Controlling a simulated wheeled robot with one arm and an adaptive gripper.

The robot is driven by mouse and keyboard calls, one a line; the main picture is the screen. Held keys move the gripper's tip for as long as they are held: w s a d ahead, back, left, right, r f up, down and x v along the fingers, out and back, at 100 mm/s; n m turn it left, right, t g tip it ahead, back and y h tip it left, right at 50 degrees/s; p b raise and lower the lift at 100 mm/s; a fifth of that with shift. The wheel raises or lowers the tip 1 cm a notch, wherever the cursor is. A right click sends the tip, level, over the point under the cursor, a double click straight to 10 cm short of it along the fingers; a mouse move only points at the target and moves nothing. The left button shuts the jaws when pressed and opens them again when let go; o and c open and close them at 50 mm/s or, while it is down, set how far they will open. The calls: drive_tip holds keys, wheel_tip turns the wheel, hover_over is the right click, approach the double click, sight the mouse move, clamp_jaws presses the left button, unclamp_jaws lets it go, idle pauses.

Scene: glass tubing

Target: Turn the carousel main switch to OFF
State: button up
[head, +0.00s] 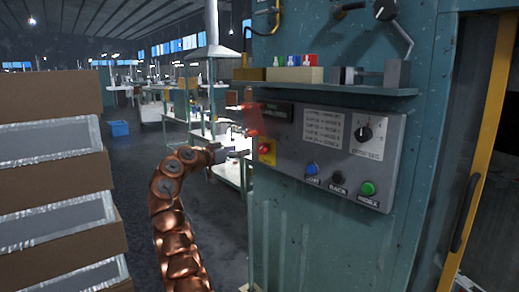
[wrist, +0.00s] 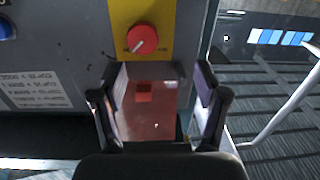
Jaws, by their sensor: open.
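The main switch is a red round knob (wrist: 141,39) on a yellow plate (wrist: 158,14), with a pale mark slanting to the lower left in the wrist view. It also shows small in the head view, a red knob (head: 265,149) at the left end of the grey control panel (head: 290,150). The lettering beside it is too small to read. My gripper (wrist: 158,82) is open and empty, its two fingers apart below the knob in the wrist view. In the head view, my gripper (head: 240,154) is just left of the switch. No contact is visible.
A blue button (head: 312,169), black button (head: 338,178), green button (head: 368,188) and dial (head: 366,134) share the panel. A shelf (head: 340,91) with blocks sits above. Stacked boxes (head: 50,122) stand left. A reddish patch (wrist: 146,115) shows between my fingers.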

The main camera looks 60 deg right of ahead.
sight(260, 148)
drive_tip(key=shift+m+g, duration=0.5)
drive_tip(key=shift+m, duration=0.2)
drive_tip(key=s+d+p, duration=0.1)
drive_tip(key=d, duration=0.1)
drive_tip(key=s+d, duration=0.1)
drive_tip(key=d, duration=0.1)
drive_tip(key=s+d+p, duration=0.1)
drive_tip(key=s+d, duration=0.1)
drive_tip(key=shift+d+p, duration=0.25)
drive_tip(key=shift+p, duration=0.1)
drive_tip(key=shift+x, duration=0.75)
drive_tip(key=shift+f, duration=0.1)
drive_tip(key=c, duration=1.1)
